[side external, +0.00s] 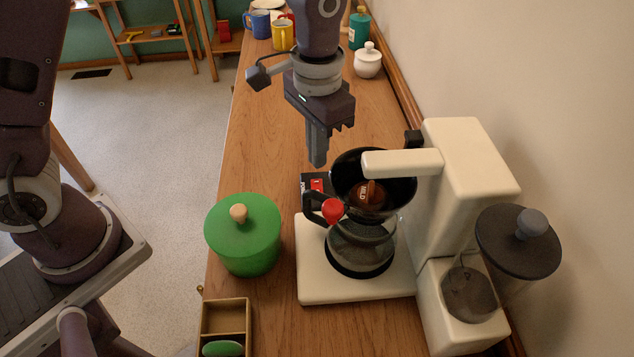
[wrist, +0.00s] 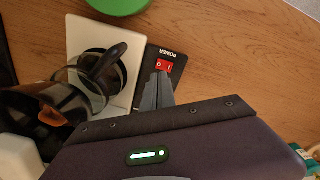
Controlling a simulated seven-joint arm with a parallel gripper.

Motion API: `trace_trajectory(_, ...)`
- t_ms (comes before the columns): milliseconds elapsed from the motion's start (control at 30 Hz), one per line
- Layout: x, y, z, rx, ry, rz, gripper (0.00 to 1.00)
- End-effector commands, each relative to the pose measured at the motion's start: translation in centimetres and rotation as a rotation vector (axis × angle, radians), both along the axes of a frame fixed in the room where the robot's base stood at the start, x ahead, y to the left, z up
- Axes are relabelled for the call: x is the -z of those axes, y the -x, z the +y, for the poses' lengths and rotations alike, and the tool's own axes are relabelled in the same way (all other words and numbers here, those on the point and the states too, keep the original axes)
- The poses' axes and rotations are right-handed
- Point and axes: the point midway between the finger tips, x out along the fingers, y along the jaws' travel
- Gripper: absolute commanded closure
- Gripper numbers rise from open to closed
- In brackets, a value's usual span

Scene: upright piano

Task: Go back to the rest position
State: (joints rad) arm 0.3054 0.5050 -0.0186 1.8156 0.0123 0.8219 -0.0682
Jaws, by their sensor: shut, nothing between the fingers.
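My gripper (side external: 317,160) is shut and empty, pointing down above the wooden top beside the coffee maker (side external: 468,170). In the side view its tips are just above the black power plate with a red switch (side external: 316,185). In the wrist view my fingertips (wrist: 160,84) overlap the lower edge of this plate, near the red switch (wrist: 163,66). I cannot tell the exact gap. The cream coffee maker holds a glass carafe (side external: 360,250) on its base. Its black filter basket (side external: 345,172) is open at the top with a brown-orange thing inside.
A green lidded pot (side external: 243,240) stands left of the coffee maker. A wooden box (side external: 225,318) is at the front, and a dark-lidded jar (side external: 517,243) at the right. Mugs (side external: 283,36), a white lidded pot (side external: 367,62) and a teal bottle (side external: 359,28) stand at the back. The wall runs along the right.

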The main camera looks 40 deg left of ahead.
Motion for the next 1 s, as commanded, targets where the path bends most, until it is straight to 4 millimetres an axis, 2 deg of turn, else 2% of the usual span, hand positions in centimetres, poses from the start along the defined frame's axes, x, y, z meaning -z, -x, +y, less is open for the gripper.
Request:
trace_trajectory(200, -0.2, 0.0, 0.1, -0.002, 0.001, -0.004, 1.0)
trace_trajectory(267, -1.5, 0.3, 0.7, -0.011, 0.006, -0.023, 1.0)
trace_trajectory(333, -4.5, 1.5, 2.2, -0.036, 0.019, -0.071, 1.0)
trace_trajectory(400, -8.3, 3.8, 4.4, -0.074, 0.033, -0.14, 1.0)
trace_trajectory(467, -11.1, 6.6, 6.4, -0.11, 0.045, -0.203, 1.0)
trace_trajectory(500, -12.5, 8.6, 7.5, -0.133, 0.051, -0.245, 1.0)
trace_trajectory(600, -14.4, 13.4, 9.7, -0.185, 0.06, -0.345, 1.0)
trace_trajectory(700, -14.6, 17.1, 11.0, -0.226, 0.064, -0.421, 1.0)
trace_trajectory(800, -14.3, 19.3, 11.6, -0.248, 0.065, -0.469, 1.0)
trace_trajectory(1000, -14.0, 20.3, 11.8, -0.258, 0.065, -0.489, 1.0)
